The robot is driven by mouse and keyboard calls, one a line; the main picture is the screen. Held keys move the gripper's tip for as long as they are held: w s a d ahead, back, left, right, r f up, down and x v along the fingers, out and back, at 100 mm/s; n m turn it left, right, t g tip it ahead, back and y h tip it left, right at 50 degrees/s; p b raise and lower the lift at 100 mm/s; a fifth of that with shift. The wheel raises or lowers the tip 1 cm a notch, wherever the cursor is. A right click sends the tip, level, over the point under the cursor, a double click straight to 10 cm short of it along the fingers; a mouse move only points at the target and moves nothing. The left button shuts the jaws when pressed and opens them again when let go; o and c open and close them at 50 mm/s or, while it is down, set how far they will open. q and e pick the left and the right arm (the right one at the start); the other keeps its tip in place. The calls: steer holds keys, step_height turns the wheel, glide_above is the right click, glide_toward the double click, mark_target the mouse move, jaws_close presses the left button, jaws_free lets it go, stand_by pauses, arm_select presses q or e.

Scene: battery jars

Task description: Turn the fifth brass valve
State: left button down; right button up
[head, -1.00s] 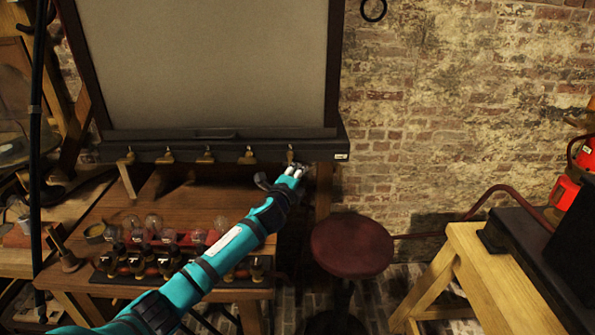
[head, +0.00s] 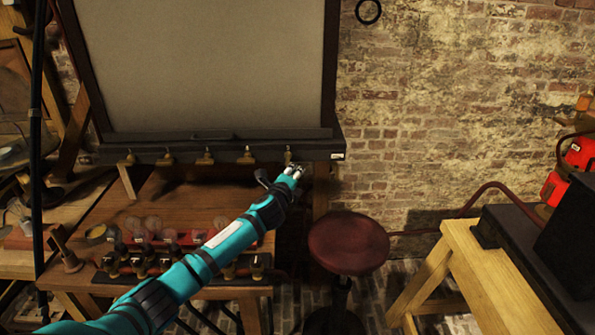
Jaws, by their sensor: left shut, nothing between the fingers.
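A row of several brass valves runs along the dark ledge (head: 225,148) under a large grey panel. The fifth brass valve from the left (head: 288,157) is at the ledge's right end, next to a small white label. The fourth valve (head: 247,157) is to its left. My left gripper (head: 296,168) is at the end of the teal arm, just below and slightly right of the fifth valve, its fingers shut and empty. I cannot tell whether the fingertips touch the valve. My right gripper is out of view.
A wooden table (head: 160,205) below the ledge carries glass jars and dark fittings, partly hidden by my arm. A round red stool (head: 347,243) stands right of it. A wooden trestle (head: 480,270) with a black top is at the right. Brick wall is behind.

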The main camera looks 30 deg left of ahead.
arm_select(q)
steer(key=shift+a+p, duration=0.2)
steer(key=shift+p, duration=0.1)
stand_by(0.9)
steer(key=shift+s+a+f+p, duration=0.25)
steer(key=shift+a+p, duration=0.1)
steer(key=shift+p, duration=0.3)
stand_by(0.3)
steer(key=shift+s+a, duration=0.15)
steer(key=shift+a, duration=0.1)
steer(key=shift+s+a+p, duration=0.3)
steer(key=shift+a+p, duration=0.05)
steer(key=shift+a, duration=0.15)
steer(key=shift+s+a+r+p, duration=0.25)
steer(key=shift+a+r+p, duration=0.05)
steer(key=shift+a+p, duration=0.05)
steer(key=shift+a+r, duration=0.1)
stand_by(0.8)
